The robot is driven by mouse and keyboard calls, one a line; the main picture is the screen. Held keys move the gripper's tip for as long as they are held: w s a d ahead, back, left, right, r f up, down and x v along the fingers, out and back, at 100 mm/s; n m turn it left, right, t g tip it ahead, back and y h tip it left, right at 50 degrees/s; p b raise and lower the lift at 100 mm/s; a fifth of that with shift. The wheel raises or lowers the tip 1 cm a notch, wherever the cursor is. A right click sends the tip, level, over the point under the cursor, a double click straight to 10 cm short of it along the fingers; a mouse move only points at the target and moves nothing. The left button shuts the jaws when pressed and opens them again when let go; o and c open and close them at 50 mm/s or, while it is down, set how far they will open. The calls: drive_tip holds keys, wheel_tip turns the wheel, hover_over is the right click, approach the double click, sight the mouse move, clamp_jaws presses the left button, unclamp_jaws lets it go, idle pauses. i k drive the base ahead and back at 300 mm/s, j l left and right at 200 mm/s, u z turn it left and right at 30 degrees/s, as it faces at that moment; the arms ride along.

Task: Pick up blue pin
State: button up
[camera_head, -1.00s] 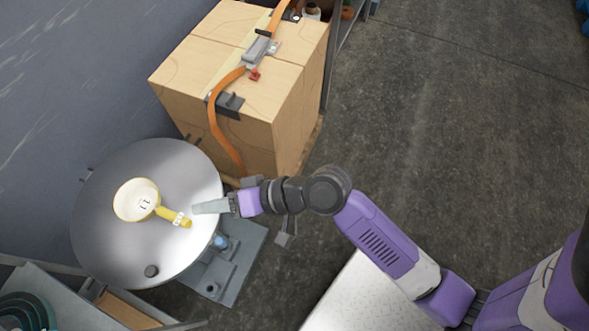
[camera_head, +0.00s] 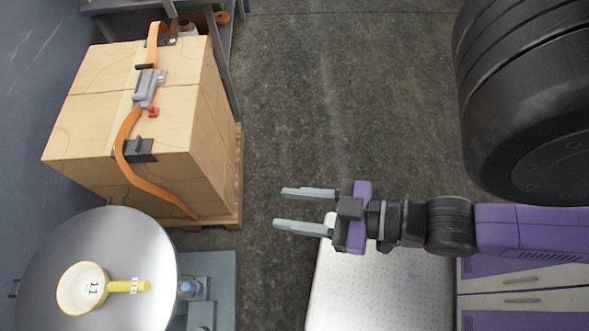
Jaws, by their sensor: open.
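My gripper (camera_head: 282,209) is open and empty, with its two grey fingers pointing left over the dark floor. A small blue thing (camera_head: 187,287) stands beside the right edge of the round metal table, on a grey fixture; it may be the blue pin, but it is too small to tell. It lies below and to the left of my fingertips in the picture, well apart from them. A yellow pan (camera_head: 82,288) with a pale inside rests on the round table (camera_head: 110,232), its handle pointing right.
A strapped stack of wooden boxes (camera_head: 190,130) stands on a pallet at the upper left. A white textured surface (camera_head: 380,290) lies below my gripper in the picture. The floor (camera_head: 330,100) between the boxes and my arm is clear.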

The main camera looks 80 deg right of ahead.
sight(187, 287)
drive_tip(key=k+l+u, duration=0.1)
drive_tip(key=u, duration=0.15)
drive_tip(key=k+l+u, duration=0.1)
drive_tip(key=u, duration=0.2)
drive_tip(key=i+j+u, duration=0.15)
drive_tip(key=j, duration=0.2)
drive_tip(key=i+j+u, duration=0.15)
drive_tip(key=j, duration=0.2)
drive_tip(key=i+j+u, duration=0.15)
drive_tip(key=i+j, duration=0.05)
drive_tip(key=j, duration=0.1)
